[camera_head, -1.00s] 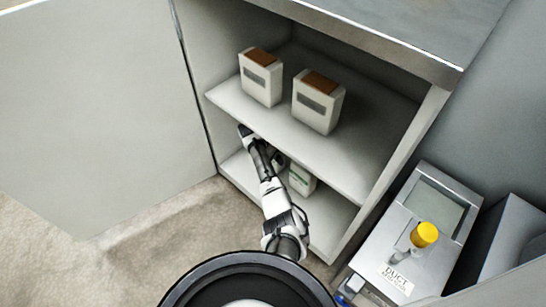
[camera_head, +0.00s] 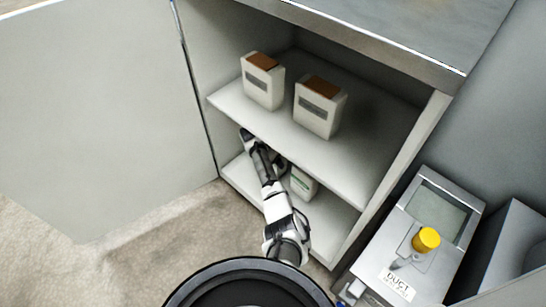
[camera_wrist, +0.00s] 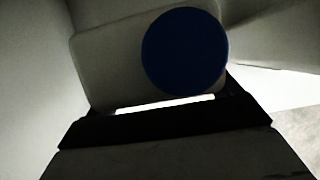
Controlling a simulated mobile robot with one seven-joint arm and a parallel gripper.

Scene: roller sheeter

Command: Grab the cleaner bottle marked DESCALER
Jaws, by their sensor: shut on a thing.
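In the wrist view a pale, boxy bottle (camera_wrist: 110,70) with a round dark-blue cap (camera_wrist: 185,52) fills the upper middle. My gripper (camera_wrist: 165,106) shows as a dark band across the lower part of that view, shut on this bottle. No marking can be read on it, so I cannot confirm DESCALER.
Two white boxes with brown tops, a left one (camera_head: 262,82) and a right one (camera_head: 318,108), stand on the middle shelf (camera_head: 365,170) above my arm. The cabinet door (camera_head: 90,110) is open at left. A metal unit with a yellow knob (camera_head: 426,239) stands at right.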

